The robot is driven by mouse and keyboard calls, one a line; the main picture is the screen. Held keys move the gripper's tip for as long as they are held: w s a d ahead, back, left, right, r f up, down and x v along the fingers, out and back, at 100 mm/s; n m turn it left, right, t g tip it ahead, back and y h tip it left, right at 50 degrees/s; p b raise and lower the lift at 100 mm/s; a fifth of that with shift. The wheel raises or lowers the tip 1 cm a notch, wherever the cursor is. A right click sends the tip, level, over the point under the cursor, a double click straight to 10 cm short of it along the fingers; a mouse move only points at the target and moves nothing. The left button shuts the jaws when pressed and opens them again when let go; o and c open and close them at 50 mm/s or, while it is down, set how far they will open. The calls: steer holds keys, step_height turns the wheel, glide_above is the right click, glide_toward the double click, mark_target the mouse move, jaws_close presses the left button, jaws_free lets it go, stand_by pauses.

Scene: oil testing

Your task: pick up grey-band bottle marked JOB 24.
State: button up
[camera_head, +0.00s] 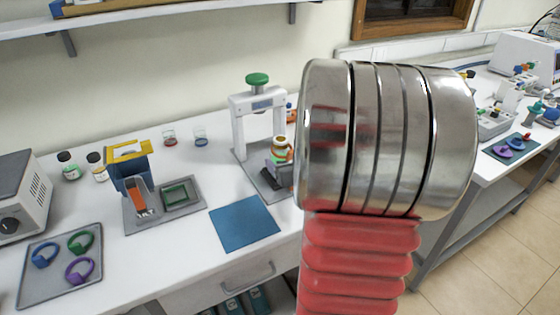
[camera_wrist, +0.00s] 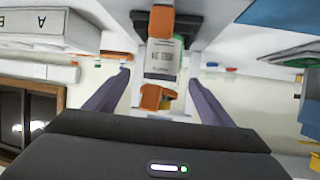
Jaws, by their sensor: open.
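In the wrist view, which looks upside down, a bottle (camera_wrist: 163,60) has a white label reading "JOB 24", a greyish band and orange parts at both ends. My gripper (camera_wrist: 159,76) is open, with one purple finger on each side of the bottle. Gaps show between the fingers and the bottle; I cannot tell how deep the bottle sits between them. In the head view my arm's metal wrist and red sleeve fill the centre right, and my gripper is hidden. I cannot make out the JOB 24 bottle there.
A white press-like stand (camera_head: 240,120) with a green knob is left of my arm, with an orange-and-green item (camera_head: 281,150) in it. A blue mat (camera_head: 244,224) lies in front. Several banded bottles (camera_head: 68,166), a yellow-and-blue device (camera_head: 128,165) and a ring tray (camera_head: 60,295) are further left.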

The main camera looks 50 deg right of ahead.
mark_target(281, 139)
steer(key=shift+w, duration=0.15)
steer(key=shift+x, duration=2.55)
steer(key=shift+c, duration=0.3)
steer(key=c, duration=1.4)
steer(key=shift+r, duration=0.15)
step_height(281, 139, up, 10)
steer(key=shift+f, duration=0.1)
